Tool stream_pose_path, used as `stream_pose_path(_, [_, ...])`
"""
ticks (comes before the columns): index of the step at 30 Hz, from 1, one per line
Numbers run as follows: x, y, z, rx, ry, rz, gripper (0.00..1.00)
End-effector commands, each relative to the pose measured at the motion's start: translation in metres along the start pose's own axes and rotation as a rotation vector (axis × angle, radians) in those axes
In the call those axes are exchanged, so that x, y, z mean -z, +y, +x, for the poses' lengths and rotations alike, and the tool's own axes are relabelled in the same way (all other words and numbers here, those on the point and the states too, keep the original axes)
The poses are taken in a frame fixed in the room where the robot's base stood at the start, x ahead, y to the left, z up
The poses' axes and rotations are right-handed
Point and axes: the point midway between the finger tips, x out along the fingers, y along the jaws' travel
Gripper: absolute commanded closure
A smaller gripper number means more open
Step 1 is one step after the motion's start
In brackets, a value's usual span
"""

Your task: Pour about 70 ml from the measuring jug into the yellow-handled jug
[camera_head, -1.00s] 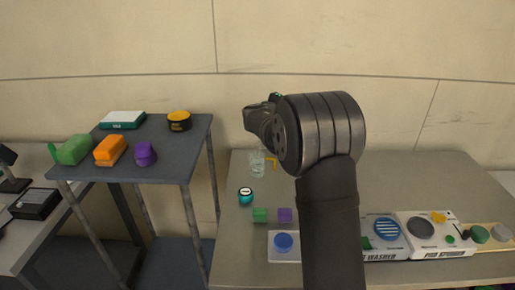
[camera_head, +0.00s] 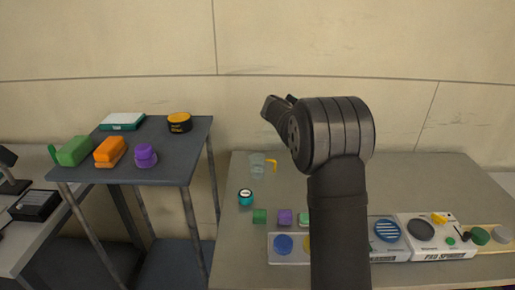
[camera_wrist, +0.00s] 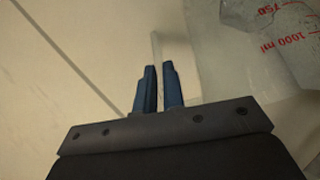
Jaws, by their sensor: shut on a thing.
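The measuring jug (camera_wrist: 285,60) fills the upper right of the wrist view. It is clear and tilted in that picture, with red marks reading 750 and 1000 ml. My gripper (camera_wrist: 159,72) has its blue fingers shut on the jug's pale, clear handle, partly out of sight. The liquid level cannot be made out. In the head view my arm hides the measuring jug and the fingers. The yellow-handled jug (camera_head: 257,166) stands upright on the table, left of my arm, its yellow handle facing right. I see no clear liquid level in it.
A teal round jar (camera_head: 245,197), green block (camera_head: 259,216) and purple block (camera_head: 285,217) stand nearer on the table (camera_head: 440,180). A white tray and pad boxes line the front. A grey side stand (camera_head: 190,150) bears several items. The back right of the table is clear.

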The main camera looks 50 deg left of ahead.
Motion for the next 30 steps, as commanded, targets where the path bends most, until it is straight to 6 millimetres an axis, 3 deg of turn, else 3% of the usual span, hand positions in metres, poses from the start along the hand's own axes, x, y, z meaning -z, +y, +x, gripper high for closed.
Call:
stream_pose_path(18, [-0.009, -0.004, 0.016, 0.102, -0.006, 0.06, 1.0])
stream_pose_path(30, [-0.01, -0.004, 0.017, 0.108, -0.006, 0.062, 1.0])
